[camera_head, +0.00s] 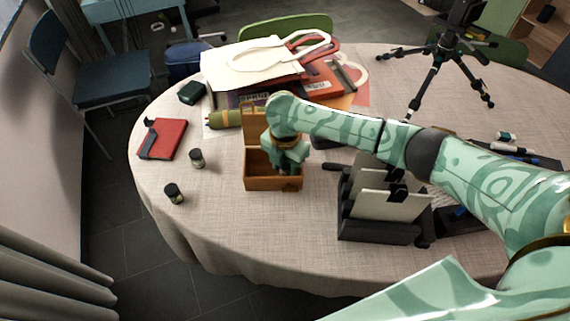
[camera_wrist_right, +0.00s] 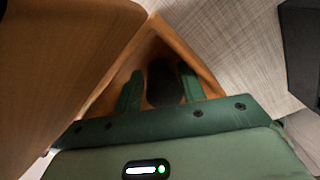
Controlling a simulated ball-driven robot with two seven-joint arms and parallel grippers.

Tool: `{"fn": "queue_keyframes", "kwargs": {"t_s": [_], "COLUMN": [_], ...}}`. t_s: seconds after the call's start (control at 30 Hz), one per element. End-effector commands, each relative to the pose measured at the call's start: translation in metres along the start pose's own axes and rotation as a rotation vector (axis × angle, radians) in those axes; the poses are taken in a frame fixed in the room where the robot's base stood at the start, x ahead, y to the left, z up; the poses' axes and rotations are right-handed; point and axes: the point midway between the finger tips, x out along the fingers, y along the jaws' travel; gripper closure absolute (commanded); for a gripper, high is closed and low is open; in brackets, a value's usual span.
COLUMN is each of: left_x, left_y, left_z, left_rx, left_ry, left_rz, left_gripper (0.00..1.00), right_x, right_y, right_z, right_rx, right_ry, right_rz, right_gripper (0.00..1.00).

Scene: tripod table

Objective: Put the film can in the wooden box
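The wooden box (camera_head: 272,184) stands open on the round table, its lid raised at the back. My right gripper (camera_head: 290,165) points down into it. In the right wrist view, the two green fingers (camera_wrist_right: 160,88) sit inside the box walls (camera_wrist_right: 207,72), closed about a dark rounded thing (camera_wrist_right: 164,82) that looks like a film can. Its underside is hidden, so I cannot tell whether it touches the box floor. Two dark-lidded film cans, a nearer one (camera_head: 174,193) and a farther one (camera_head: 196,158), stand upright left of the box. My left gripper is not in view.
A red notebook (camera_head: 168,138) and a small dark box (camera_head: 191,92) lie at the left.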

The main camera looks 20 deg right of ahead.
Motion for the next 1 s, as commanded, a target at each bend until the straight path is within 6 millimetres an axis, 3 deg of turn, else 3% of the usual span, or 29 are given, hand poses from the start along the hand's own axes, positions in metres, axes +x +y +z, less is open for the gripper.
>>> {"fn": "queue_keyframes", "kwargs": {"t_s": [0.27,0.7,0.83,1.0], "left_x": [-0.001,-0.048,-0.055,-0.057], "left_y": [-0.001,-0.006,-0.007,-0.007], "left_z": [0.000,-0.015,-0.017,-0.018], "left_rx": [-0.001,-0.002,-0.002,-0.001], "left_ry": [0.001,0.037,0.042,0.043], "left_rz": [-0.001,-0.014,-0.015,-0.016], "left_gripper": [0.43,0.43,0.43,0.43], "right_x": [-0.004,-0.100,-0.117,-0.123], "right_y": [0.000,0.000,0.000,0.000], "right_z": [0.000,0.000,0.000,0.000], "right_rx": [-0.001,-0.001,0.000,0.000], "right_ry": [-0.001,-0.002,-0.001,0.000], "right_rz": [0.000,0.004,0.001,-0.001], "right_gripper": [0.60,0.60,0.60,0.60]}}
